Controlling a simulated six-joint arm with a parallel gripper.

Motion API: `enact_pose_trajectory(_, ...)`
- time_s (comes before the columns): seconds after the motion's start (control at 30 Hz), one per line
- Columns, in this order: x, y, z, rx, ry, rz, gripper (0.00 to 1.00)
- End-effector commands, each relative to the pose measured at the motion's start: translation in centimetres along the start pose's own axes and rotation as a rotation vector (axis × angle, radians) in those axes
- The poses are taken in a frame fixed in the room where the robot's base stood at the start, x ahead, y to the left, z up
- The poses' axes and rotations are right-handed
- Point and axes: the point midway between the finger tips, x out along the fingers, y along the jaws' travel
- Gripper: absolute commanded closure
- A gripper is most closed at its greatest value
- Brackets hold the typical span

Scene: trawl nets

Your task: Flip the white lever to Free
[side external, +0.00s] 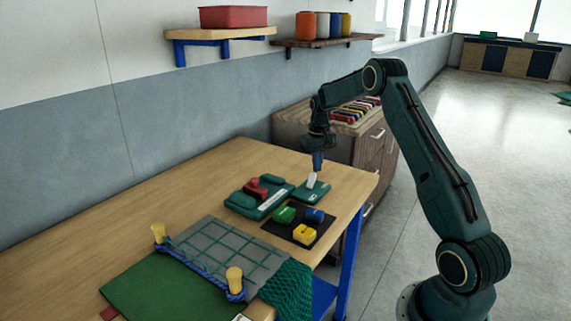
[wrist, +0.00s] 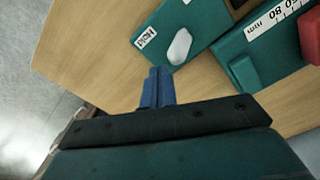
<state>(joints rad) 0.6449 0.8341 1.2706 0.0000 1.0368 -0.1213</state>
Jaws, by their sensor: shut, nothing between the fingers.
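The white lever (side external: 311,181) stands on a small teal base plate (side external: 322,193) near the right end of the table. In the wrist view the white lever (wrist: 180,46) lies over the teal plate (wrist: 168,20), close to a white label (wrist: 146,37) reading "Hold". No "Free" label is readable. My gripper (side external: 318,167) is just above the lever in the side view. In the wrist view my gripper's blue fingers (wrist: 158,84) are closed together, empty, just off the lever's near end. I cannot tell whether they touch it.
A teal gauge with a red slider (side external: 257,190) and a millimetre scale (wrist: 270,20) sits beside the plate. A black mat (side external: 284,235) holds green, blue and yellow blocks. A netting board (side external: 225,250) with yellow pegs lies nearer. Bare table (side external: 150,205) extends left.

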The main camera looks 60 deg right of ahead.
Motion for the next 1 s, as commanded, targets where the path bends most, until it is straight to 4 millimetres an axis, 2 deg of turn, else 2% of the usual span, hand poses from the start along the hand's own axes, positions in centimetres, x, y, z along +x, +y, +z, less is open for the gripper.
enact_pose_trajectory(0.57, 0.03, 0.0, 0.0, 0.0, 0.0, 0.0, 1.0)
enact_pose_trajectory(1.0, 0.86, -0.01, 0.02, 0.0, -0.002, 0.0, 1.0)
